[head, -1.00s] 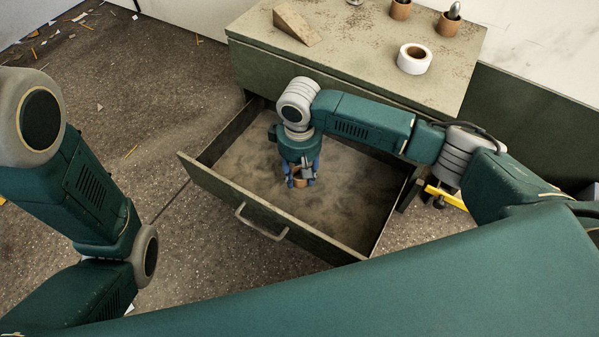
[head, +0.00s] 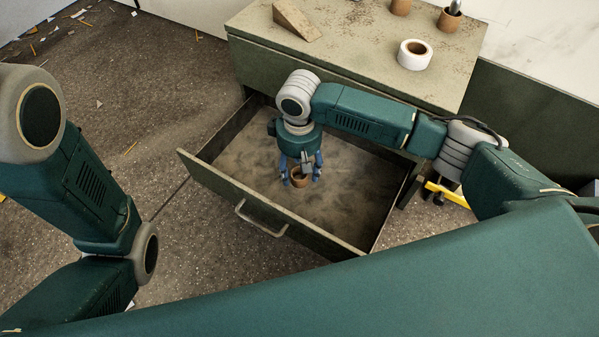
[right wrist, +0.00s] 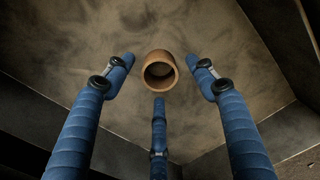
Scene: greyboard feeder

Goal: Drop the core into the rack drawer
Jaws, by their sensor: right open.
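The core, a short brown cardboard tube (head: 299,178), is inside the open rack drawer (head: 272,226). In the right wrist view the core (right wrist: 160,71) shows its open end, with the drawer floor around it. My right gripper (head: 301,176) points down into the drawer over the core. Its blue fingers (right wrist: 158,88) are spread around the core and apart from it; the gripper is open. Whether the core rests on the floor or is just above it is hard to tell. My left arm shows at the left, but its gripper is out of view.
The rack top (head: 350,55) carries a wooden wedge (head: 296,21), a white tape roll (head: 414,54) and brown cups (head: 449,19) at the back right. The drawer floor is otherwise bare and dusty. The drawer front has a metal handle (head: 258,222).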

